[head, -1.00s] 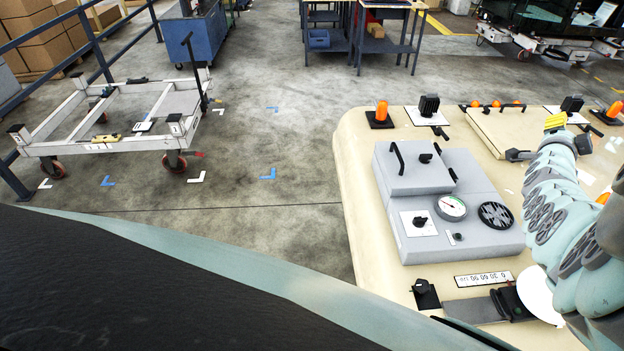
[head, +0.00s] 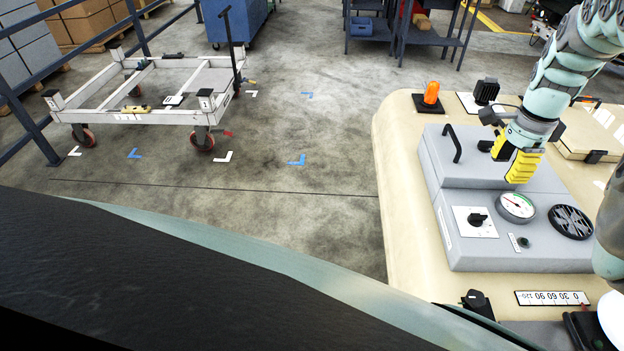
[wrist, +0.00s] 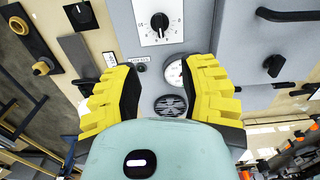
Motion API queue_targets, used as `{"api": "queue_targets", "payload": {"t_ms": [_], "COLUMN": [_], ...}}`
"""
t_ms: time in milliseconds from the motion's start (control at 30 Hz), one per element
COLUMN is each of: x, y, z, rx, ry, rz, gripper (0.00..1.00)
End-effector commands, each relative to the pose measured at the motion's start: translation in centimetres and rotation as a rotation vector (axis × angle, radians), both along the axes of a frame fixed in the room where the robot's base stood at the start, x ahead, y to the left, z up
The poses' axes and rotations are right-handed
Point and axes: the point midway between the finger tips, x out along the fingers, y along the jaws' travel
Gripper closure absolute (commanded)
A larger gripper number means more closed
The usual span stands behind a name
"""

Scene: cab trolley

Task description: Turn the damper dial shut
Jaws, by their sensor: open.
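The dial is a black knob (head: 478,220) on a white plate on the front left of the grey box (head: 450,175). In the wrist view the knob (wrist: 159,21) stands at top centre, with a numbered scale around it. I take it to be the damper dial; its exact setting is too small to read. My gripper (head: 513,162), with yellow fingers, is open and empty above the box, behind and right of the dial in the head view. In the wrist view the gripper (wrist: 161,70) has its fingers spread, with the dial beyond the tips, apart from them.
The box also carries a gauge (head: 516,207), a round vent (head: 570,222), a small button (head: 524,242) and a raised black handle (head: 452,143). Another black knob (wrist: 274,66) shows in the wrist view. An orange beacon (head: 431,93) stands behind on the cream top (head: 405,150).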

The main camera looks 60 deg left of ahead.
Motion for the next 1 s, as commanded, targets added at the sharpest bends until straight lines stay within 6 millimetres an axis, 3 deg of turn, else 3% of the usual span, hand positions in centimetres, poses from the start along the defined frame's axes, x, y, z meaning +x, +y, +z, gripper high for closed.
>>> {"api": "queue_targets", "payload": {"t_ms": [567, 667, 1000], "x": [-0.2, -0.2, -0.1], "y": [0.2, 0.2, 0.1], "z": [-8.5, -8.7, -12.3], "rx": [-0.001, 0.001, 0.001], "ry": [0.003, 0.005, 0.004], "rz": [0.007, 0.006, 0.004], "gripper": [0.59, 0.59, 0.59]}}
